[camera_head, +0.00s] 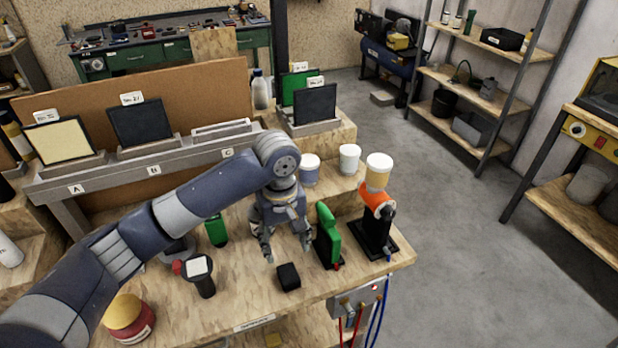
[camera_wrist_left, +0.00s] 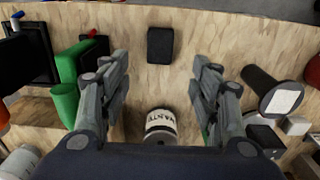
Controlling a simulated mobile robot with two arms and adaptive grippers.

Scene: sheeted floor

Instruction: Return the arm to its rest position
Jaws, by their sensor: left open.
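My left arm comes in from the left in the head view and bends down at the wrist. My left gripper (camera_head: 288,243) is above the wooden workbench (camera_head: 240,300), pointing down, with its fingers apart. In the left wrist view the gripper (camera_wrist_left: 163,85) is open and nothing is between the fingertips. A small black block (camera_head: 288,276) lies on the bench just in front of the gripper; it also shows in the left wrist view (camera_wrist_left: 160,45). A white-labelled container (camera_wrist_left: 161,124) stands below the gripper's palm. My right gripper is not in view.
A green part in a black stand (camera_head: 328,238) and an orange fixture with a cup (camera_head: 377,205) stand right of the gripper. A black-handled tool with a white face (camera_head: 200,274) and a yellow-lidded jar (camera_head: 129,318) are left. Slotted panels A, B, C (camera_head: 153,169) are behind.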

